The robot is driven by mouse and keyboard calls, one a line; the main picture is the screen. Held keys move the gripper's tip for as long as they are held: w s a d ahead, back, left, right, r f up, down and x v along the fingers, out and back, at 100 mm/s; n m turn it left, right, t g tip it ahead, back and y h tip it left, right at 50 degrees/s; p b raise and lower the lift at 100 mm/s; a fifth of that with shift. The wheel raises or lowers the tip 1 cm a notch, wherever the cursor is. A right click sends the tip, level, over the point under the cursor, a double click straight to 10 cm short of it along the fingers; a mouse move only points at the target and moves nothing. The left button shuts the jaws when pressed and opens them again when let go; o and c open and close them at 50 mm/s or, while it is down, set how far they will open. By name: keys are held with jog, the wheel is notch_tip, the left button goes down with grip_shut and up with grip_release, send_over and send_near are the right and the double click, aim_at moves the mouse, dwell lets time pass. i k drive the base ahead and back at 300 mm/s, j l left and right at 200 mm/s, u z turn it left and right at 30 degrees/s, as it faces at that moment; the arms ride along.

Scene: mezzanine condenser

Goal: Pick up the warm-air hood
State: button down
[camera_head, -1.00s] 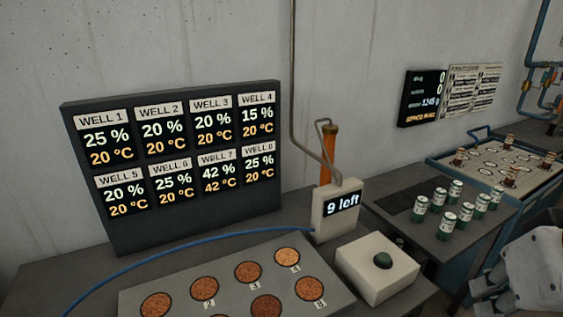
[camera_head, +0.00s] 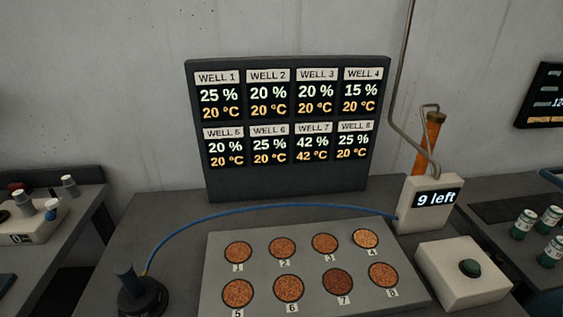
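The warm-air hood looks to be the black round piece with an upright handle (camera_head: 142,294) at the lower left of the head view. It stands on the dark bench, left of the grey well plate (camera_head: 215,275), and a blue hose (camera_head: 250,207) runs from it to the white dispenser box (camera_head: 418,217). The bottom of the frame cuts off its lower edge. My gripper is not in view.
The well plate holds several numbered wells of brown grains. A display panel (camera_head: 290,183) stands behind it. A left bench (camera_head: 60,256) holds small bottles.

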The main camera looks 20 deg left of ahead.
aim_at(141, 296)
jog(key=u, duration=2)
jog(key=i+j+z, duration=0.25)
jog(key=z, duration=0.2)
jog(key=i+j+z, duration=0.15)
jog(key=j+z, duration=0.25)
